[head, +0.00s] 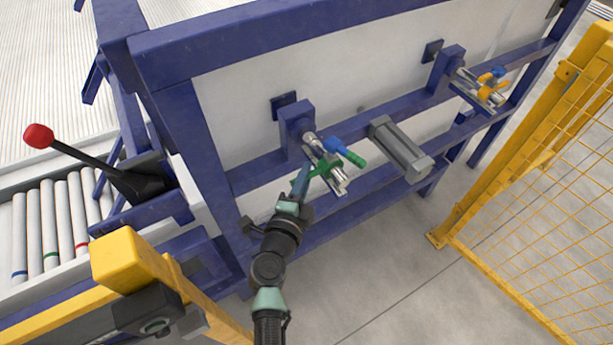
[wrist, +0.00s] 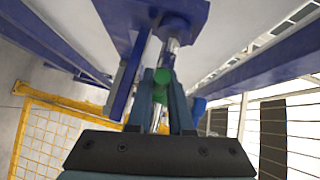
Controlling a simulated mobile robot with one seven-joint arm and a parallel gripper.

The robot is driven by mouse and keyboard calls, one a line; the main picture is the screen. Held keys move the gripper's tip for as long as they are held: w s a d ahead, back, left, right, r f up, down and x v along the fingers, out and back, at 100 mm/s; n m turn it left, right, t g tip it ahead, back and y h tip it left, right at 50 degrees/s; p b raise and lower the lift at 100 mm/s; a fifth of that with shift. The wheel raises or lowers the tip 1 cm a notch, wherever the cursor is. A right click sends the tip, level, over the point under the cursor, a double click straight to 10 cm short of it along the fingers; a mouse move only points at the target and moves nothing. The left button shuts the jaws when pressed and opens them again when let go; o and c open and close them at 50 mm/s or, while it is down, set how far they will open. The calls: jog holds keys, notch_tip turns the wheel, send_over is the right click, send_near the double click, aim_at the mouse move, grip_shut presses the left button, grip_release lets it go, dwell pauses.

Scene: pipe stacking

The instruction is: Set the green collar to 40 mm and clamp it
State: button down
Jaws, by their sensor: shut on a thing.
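The green collar (head: 325,167) sits around a bright metal rod (head: 310,139) that sticks out from a blue bracket in the head view. A blue lever (head: 336,145) with a green end (head: 356,160) lies beside it. My gripper (head: 302,180) reaches the collar from the front. In the wrist view, its fingers (wrist: 162,105) are shut on the collar (wrist: 163,76), which shows green between the fingertips. The blue lever (wrist: 198,106) is just right of the right finger. I cannot read any scale marking, and the fingers partly hide the collar.
A similar yellow collar (head: 488,78) with a blue lever is on the bracket at the upper right. A grey box-shaped part (head: 401,150) juts out just right of the green collar. Yellow mesh fencing (head: 540,210) stands at the right. A red-knobbed lever (head: 39,136) is at the left.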

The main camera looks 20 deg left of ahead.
jog(key=w+a, duration=0.1)
jog(key=a, duration=0.1)
jog(key=w+a, duration=0.2)
jog(key=shift+w+a, duration=0.2)
jog(key=c, duration=0.8)
grip_release()
jog(key=shift+c, duration=0.2)
jog(key=s+d+r+p, duration=0.1)
jog(key=s, duration=1.1)
jog(key=shift+s+d+r+p, duration=0.3)
jog(key=shift+s+r+p, duration=0.1)
